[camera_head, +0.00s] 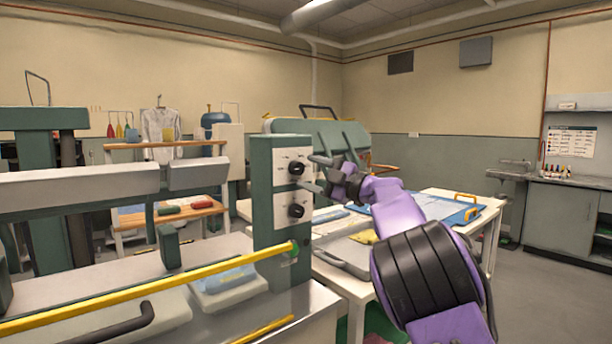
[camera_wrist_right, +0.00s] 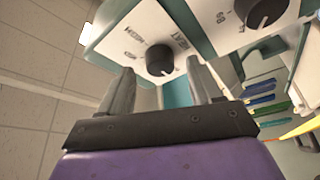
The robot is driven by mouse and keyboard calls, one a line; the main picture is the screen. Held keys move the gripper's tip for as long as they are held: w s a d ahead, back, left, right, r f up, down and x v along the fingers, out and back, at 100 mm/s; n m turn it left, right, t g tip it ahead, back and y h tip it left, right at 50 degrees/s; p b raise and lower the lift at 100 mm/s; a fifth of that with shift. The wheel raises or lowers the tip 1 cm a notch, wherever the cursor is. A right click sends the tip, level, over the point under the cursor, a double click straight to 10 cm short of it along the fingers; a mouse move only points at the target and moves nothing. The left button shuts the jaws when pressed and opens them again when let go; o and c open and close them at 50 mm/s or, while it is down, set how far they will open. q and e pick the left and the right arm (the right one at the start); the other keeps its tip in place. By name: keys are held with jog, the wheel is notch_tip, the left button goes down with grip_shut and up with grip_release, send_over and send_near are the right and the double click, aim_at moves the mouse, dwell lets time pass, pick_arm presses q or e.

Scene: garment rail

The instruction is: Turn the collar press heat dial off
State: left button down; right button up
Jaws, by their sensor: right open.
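The heat dial (camera_wrist_right: 159,60) is a black round knob on a white plate, with HEAT and what looks like MEDIUM printed beside it in the right wrist view. In the head view it appears to be the upper knob (camera_head: 296,168) on the green control column (camera_head: 262,190). Its exact setting is too small to read. My right gripper (camera_head: 310,172) is open in front of the plate. In the wrist view its two fingers lie on either side of the dial; contact cannot be told. My left gripper is not in view.
A second black knob (camera_head: 296,210) sits below on the same column. A yellow bar (camera_head: 150,290) crosses the press at front left. A white table (camera_head: 345,283) with a blue board (camera_head: 440,211) stands behind my right arm. Open floor lies at right.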

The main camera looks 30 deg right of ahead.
jog(key=b+v, duration=0.2)
jog(key=v, duration=0.6)
jog(key=shift+s+d, duration=0.15)
jog(key=shift+s, duration=0.05)
